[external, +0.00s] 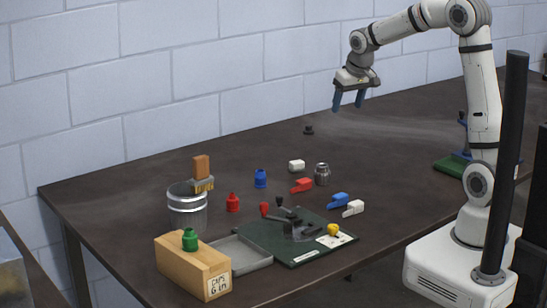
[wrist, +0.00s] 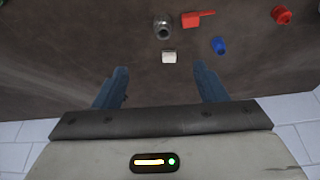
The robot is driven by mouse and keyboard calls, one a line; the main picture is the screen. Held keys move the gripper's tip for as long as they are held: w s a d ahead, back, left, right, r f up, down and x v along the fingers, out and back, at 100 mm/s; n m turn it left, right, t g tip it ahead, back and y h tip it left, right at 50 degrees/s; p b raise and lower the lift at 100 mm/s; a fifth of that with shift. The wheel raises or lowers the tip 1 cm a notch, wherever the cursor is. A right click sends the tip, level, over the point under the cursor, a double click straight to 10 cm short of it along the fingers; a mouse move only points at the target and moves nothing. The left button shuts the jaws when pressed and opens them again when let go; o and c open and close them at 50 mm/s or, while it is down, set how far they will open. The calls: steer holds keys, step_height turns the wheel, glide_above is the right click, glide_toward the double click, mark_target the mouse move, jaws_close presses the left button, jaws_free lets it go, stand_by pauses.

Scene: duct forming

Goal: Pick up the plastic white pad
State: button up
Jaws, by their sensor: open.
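A small white block (external: 296,165), which looks like the plastic white pad, lies on the dark table near its middle. It also shows in the wrist view (wrist: 169,57), beyond and between my fingertips. A second white piece (external: 353,208), with a narrow tab, lies farther forward beside a blue one. My gripper (external: 349,100) is open and empty, its two blue fingers pointing down well above the table, to the right of and behind the white block. In the wrist view my gripper (wrist: 162,75) has its fingers wide apart with nothing between them.
A metal jar (external: 322,174) and a red piece (external: 301,185) lie close to the white block. A blue bottle (external: 260,178) stands to its left. The table's back right is mostly clear.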

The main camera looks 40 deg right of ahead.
steer(key=w+f+b, duration=0.1)
steer(key=w+f, duration=0.8)
steer(key=w, duration=0.2)
steer(key=b, duration=0.1)
glide_toward(297, 161)
steer(key=shift+m+t, duration=0.3)
steer(key=shift+m, duration=0.1)
steer(key=shift+s+a+p+x, duration=0.15)
steer(key=shift+p+x, duration=0.45)
steer(key=shift+x, duration=1.55)
steer(key=shift+s+a+p+x, duration=0.15)
steer(key=shift+p+x, duration=0.4)
steer(key=shift+x, duration=1.55)
steer(key=shift+d+f, duration=0.15)
steer(key=shift+f, duration=0.05)
steer(key=shift+c, duration=0.2)
steer(key=c, duration=1)
